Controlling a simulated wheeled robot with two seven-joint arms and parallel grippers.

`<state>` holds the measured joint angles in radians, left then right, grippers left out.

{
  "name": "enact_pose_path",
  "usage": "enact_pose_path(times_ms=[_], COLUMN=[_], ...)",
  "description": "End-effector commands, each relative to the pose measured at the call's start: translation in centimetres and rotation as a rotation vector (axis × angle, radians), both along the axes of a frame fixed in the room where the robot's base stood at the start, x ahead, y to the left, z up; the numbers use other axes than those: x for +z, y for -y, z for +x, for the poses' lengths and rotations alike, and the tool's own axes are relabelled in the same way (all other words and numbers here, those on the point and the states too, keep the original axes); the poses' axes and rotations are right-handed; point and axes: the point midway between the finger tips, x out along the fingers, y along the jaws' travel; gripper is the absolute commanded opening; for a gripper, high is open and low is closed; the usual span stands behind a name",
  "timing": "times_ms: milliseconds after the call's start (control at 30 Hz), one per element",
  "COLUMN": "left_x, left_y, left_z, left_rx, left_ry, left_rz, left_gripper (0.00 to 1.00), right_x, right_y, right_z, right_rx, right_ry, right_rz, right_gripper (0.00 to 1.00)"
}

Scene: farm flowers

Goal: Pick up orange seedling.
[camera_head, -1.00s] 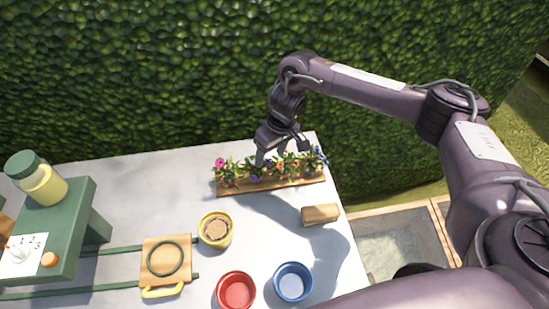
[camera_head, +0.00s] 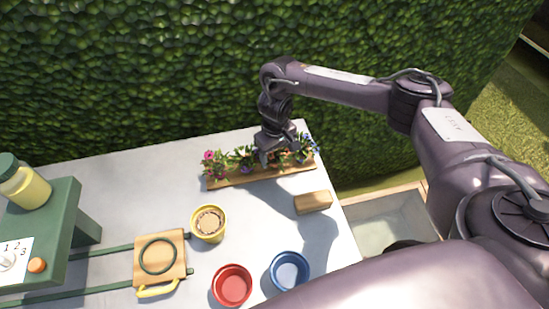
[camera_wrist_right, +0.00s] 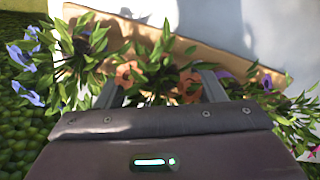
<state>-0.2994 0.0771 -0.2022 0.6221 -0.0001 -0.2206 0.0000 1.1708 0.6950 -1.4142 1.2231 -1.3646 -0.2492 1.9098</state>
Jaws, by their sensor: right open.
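The orange seedling (camera_wrist_right: 187,86), with orange blooms and green leaves, stands in the wooden planter strip (camera_head: 230,182) in a row with pink, purple and blue flowers. In the head view my right gripper (camera_head: 270,157) is down at the row and largely hides the orange seedling. In the right wrist view the two fingers of my right gripper (camera_wrist_right: 160,88) are apart, with the orange blooms and leaves between them. The fingers' contact with the stem cannot be made out. Blue flowers (camera_wrist_right: 27,72) are left of the fingers. My left gripper is not in view.
A wooden block (camera_head: 312,202) lies in front of the planter. A yellow pot (camera_head: 209,223), a red bowl (camera_head: 232,285) and a blue bowl (camera_head: 290,271) stand nearer. A green stand (camera_head: 62,215) is at left. A hedge (camera_head: 140,60) rises behind the table.

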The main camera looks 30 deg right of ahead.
Motion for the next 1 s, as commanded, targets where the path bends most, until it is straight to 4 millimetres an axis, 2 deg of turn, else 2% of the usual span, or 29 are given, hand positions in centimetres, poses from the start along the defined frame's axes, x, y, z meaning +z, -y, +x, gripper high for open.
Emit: enact_pose_path(times_ms=[100, 467, 767, 867, 1000], left_x=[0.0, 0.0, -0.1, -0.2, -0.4], left_y=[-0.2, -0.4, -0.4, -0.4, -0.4], left_z=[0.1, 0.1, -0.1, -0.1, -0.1], left_rx=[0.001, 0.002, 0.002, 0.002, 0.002], left_ry=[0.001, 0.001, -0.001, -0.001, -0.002], left_rz=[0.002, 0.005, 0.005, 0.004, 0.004], left_gripper=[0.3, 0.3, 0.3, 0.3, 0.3], right_x=[0.0, 0.0, 0.2, 0.8, 2.6], right_y=[0.0, 0.0, 0.0, 0.0, 0.0], right_z=[0.0, 0.0, 0.0, 0.0, 0.1], right_rx=[0.0, 0.0, 0.0, 0.0, 0.001], right_ry=[0.0, 0.0, 0.0, 0.0, 0.004], right_rz=[0.0, 0.0, 0.0, 0.001, 0.002], right_gripper=[0.63, 0.15, 0.15, 0.15, 0.15])
